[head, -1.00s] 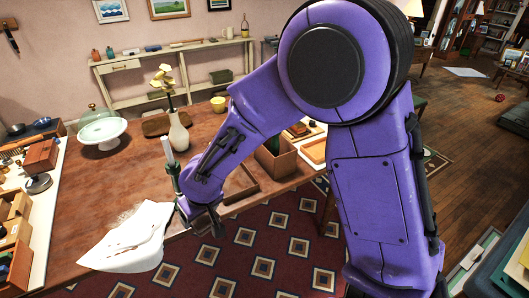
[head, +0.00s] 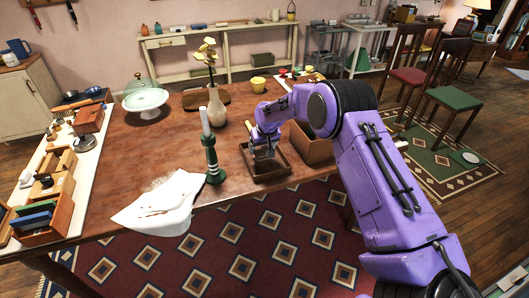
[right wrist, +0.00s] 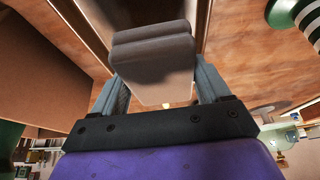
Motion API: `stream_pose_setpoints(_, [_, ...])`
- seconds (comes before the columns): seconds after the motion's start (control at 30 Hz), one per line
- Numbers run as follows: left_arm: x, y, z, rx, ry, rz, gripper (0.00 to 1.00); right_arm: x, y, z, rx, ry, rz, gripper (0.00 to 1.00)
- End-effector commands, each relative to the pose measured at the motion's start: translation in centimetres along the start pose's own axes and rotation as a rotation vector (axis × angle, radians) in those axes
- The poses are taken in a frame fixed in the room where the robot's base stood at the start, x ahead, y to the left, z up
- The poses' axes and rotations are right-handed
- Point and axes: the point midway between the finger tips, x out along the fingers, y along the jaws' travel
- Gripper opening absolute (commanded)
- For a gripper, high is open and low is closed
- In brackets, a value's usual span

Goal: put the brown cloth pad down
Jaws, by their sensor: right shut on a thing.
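The brown cloth pad (right wrist: 152,62) shows in the right wrist view as a grey-brown, folded-looking block between my two fingers. My right gripper (right wrist: 158,84) is shut on it. In the head view my right gripper (head: 264,146) points down over a shallow brown wooden tray (head: 284,173). A small greyish part of the pad (head: 263,153) shows below the fingers. I cannot tell whether the pad touches the tray floor. My left gripper is not in view.
A green candlestick (head: 213,160) with a pale candle stands just left of the tray. A taller brown box (head: 315,150) is close on the right. A white vase (head: 217,105) stands behind. White cloth or paper (head: 165,200) overhangs the table's front edge.

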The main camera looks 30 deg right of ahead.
Motion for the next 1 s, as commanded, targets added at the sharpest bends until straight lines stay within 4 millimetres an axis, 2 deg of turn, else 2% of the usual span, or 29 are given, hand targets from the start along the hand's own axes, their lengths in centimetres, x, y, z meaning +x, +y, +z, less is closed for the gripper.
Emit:
stream_pose_setpoints(0.2, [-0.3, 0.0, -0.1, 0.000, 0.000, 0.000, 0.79, 2.9, 1.5, -0.3, 0.002, 0.001, 0.001, 0.27])
stream_pose_setpoints(0.37, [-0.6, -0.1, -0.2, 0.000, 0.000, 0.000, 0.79, 5.2, 1.4, 0.6, -0.001, 0.001, 0.000, 0.27])
stream_pose_setpoints(0.77, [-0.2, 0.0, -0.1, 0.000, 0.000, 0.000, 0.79, 5.9, 1.3, 0.9, -0.001, 0.002, -0.001, 0.27])
stream_pose_setpoints(0.8, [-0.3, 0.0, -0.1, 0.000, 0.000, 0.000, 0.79, 5.8, 1.3, 0.9, -0.001, 0.002, -0.001, 0.89])
stream_pose_setpoints(0.83, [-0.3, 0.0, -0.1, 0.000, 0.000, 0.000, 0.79, 5.8, 1.3, 0.9, -0.001, 0.002, -0.001, 0.99])
stream_pose_setpoints(1.0, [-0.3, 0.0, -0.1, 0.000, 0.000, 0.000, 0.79, 5.8, 1.3, 0.9, -0.001, 0.002, -0.001, 1.00])
